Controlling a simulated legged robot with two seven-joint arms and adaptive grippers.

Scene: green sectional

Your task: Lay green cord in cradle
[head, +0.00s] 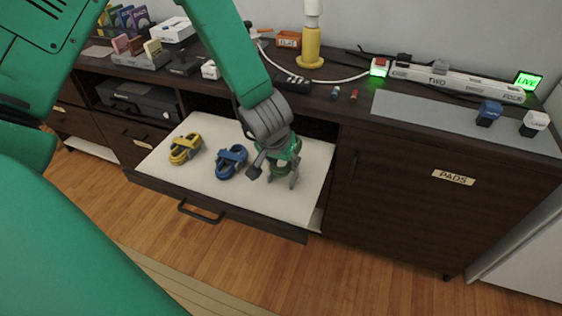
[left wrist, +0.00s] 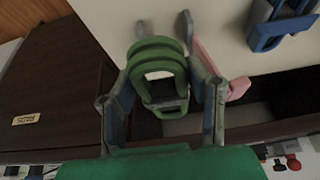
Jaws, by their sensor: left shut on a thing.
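The green cord (left wrist: 158,52) is a bundled loop in the left wrist view, between the fingers of my left gripper (left wrist: 163,38). In the head view my left gripper (head: 281,178) is shut on the green cord (head: 283,158), low over the right part of the open drawer. Whether the cord touches the drawer's liner cannot be told. A yellow bundle (head: 185,149) and a blue bundle (head: 231,161) lie to the left on the liner. A pink part (left wrist: 237,88) shows beside the gripper in the left wrist view. I cannot clearly tell a cradle. My right gripper is not in view.
The drawer (head: 215,205) is pulled out, with a pale liner (head: 275,206) bare in front. Its cabinet top holds a yellow lamp base (head: 310,48), a power strip (head: 455,80) and a grey mat (head: 425,112). A closed door labelled PADS (head: 453,178) is to the right.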

